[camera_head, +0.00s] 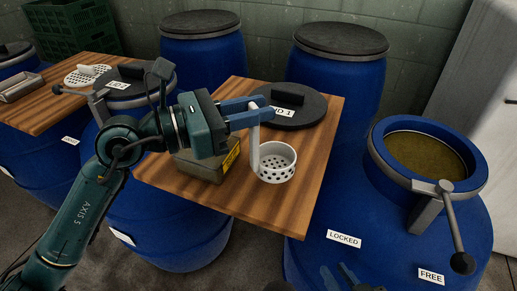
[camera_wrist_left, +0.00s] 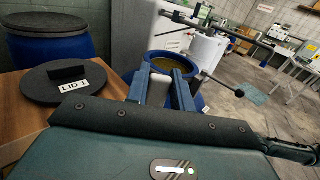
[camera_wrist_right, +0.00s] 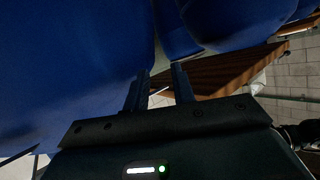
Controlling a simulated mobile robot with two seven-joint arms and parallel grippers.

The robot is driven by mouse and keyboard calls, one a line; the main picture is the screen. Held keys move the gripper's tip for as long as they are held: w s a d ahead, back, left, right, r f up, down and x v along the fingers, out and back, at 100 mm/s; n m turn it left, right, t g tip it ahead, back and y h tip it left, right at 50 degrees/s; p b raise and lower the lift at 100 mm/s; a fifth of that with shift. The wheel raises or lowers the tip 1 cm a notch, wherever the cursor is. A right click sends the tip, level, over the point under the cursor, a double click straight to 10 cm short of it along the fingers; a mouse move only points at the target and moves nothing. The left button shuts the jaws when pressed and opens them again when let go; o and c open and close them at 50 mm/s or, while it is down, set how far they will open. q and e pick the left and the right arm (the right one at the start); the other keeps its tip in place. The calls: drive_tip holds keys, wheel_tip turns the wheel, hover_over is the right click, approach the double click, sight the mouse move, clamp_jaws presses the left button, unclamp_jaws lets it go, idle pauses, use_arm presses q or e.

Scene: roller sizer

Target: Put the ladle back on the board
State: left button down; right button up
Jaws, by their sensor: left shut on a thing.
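The white ladle (camera_head: 275,164), a perforated cup with an upright handle, is at the middle of the wooden board (camera_head: 222,205). My left gripper (camera_head: 262,112) is shut on the top of its handle; the handle also shows between the fingers in the left wrist view (camera_wrist_left: 184,96). The cup is upright, over or on the board; I cannot tell whether it touches. My right gripper (camera_wrist_right: 160,78) is open and empty, low beside blue barrels. Its fingertips show dimly at the bottom of the head view.
Lid 1 (camera_head: 288,104), black, lies on the board behind the ladle. A metal box (camera_head: 208,167) sits to its left, under my left gripper. An open blue barrel (camera_head: 425,150) with a lever clamp stands right. Another board (camera_head: 40,105) lies left. The board's front is clear.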

sight(251, 137)
use_arm(q)
wheel_tip(251, 137, down, 4)
drive_tip(key=shift+f+b, duration=0.25)
drive_tip(key=shift+b, duration=0.25)
drive_tip(key=shift+f, duration=0.3)
use_arm(e)
drive_tip(key=shift+s+d+r+t, duration=0.25)
drive_tip(key=shift+s+d+t, duration=0.05)
drive_tip(key=shift+s, duration=0.1)
use_arm(q)
drive_tip(key=shift+f, duration=0.1)
use_arm(e)
drive_tip(key=shift+f, duration=0.15)
use_arm(q)
drive_tip(key=shift+f, duration=0.15)
drive_tip(key=c, duration=1.2)
unclamp_jaws()
use_arm(e)
drive_tip(key=shift+r, duration=0.2)
